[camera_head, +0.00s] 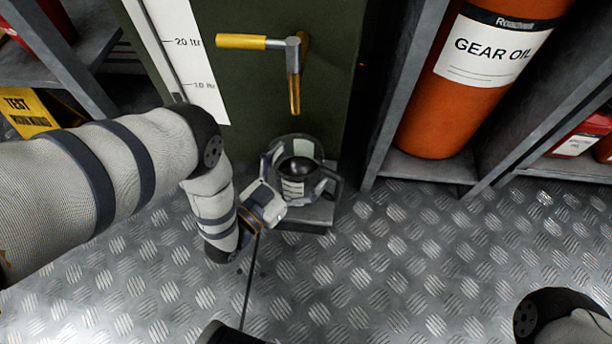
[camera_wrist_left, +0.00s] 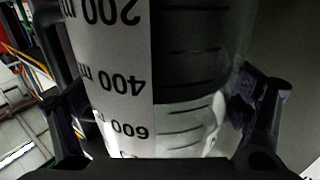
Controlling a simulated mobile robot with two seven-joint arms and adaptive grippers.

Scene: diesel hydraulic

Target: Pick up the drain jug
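The drain jug (camera_head: 297,172) is a clear, round jug with a white label and a dark handle on its right. It stands upright on a small ledge (camera_head: 306,217) at the foot of the green tank. My left gripper (camera_head: 272,190) is at the jug's left front side. In the left wrist view the jug (camera_wrist_left: 170,85), with upside-down scale marks, fills the space between the two fingers of my left gripper (camera_wrist_left: 160,115). Whether both fingers press on it cannot be told. My right gripper is out of view.
The green tank (camera_head: 258,95) rises behind the jug, with a yellow-handled valve (camera_head: 293,70) above it. An orange gear oil cylinder (camera_head: 450,120) stands in grey shelving at the right. The tread-plate floor (camera_head: 390,270) in front is clear.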

